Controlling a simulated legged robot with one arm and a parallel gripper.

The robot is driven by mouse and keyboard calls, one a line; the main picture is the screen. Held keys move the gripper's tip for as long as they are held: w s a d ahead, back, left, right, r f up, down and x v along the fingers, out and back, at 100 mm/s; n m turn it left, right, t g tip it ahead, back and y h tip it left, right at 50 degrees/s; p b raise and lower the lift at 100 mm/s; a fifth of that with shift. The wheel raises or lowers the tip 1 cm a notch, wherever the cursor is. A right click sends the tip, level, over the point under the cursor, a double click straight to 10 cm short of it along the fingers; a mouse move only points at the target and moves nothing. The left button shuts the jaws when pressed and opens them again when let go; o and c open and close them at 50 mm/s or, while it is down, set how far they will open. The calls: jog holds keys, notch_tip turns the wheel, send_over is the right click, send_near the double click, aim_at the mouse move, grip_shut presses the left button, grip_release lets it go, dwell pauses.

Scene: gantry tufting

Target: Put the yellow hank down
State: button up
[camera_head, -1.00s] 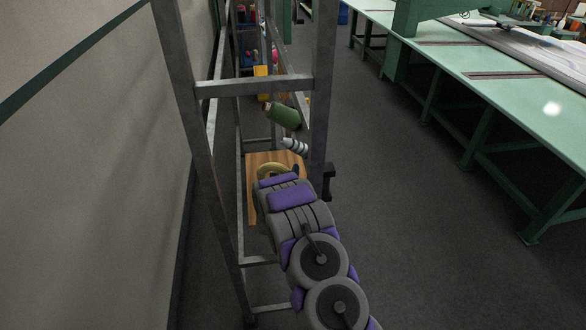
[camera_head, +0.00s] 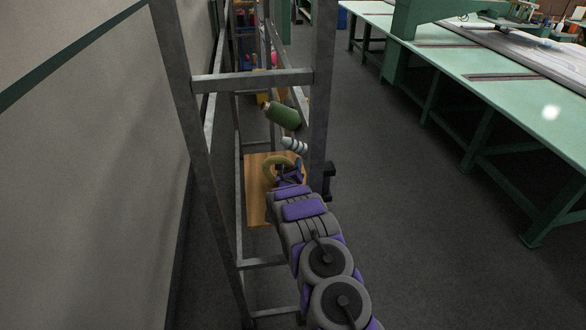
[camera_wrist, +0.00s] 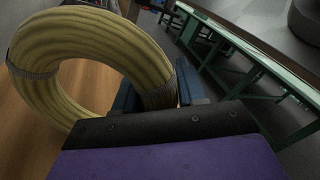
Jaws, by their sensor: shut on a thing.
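The yellow hank (camera_wrist: 98,38) is a thick ring of yarn with dark ties around it. It fills the upper left of the wrist view. My gripper (camera_wrist: 158,90) is shut on the right side of the ring, with blue finger parts showing on both sides of the yarn. In the head view the hank (camera_head: 269,168) shows as a small yellow loop at the end of my arm, over a wooden board (camera_head: 256,200) inside the metal frame. The wood also fills the left of the wrist view (camera_wrist: 25,130). I cannot tell whether the hank touches the board.
Metal frame posts (camera_head: 323,110) and a crossbar (camera_head: 252,81) stand close around my arm. A green cone (camera_head: 282,114) and a grey-white striped spool (camera_head: 294,145) are just beyond the board. A long green table (camera_head: 480,85) stands at right, with clear floor between.

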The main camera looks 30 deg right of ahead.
jog(key=o, duration=1.2)
jog(key=shift+c, duration=0.2)
jog(key=shift+s, duration=0.1)
jog(key=p+v, duration=0.2)
jog(key=v, duration=1)
jog(key=shift+p, duration=0.3)
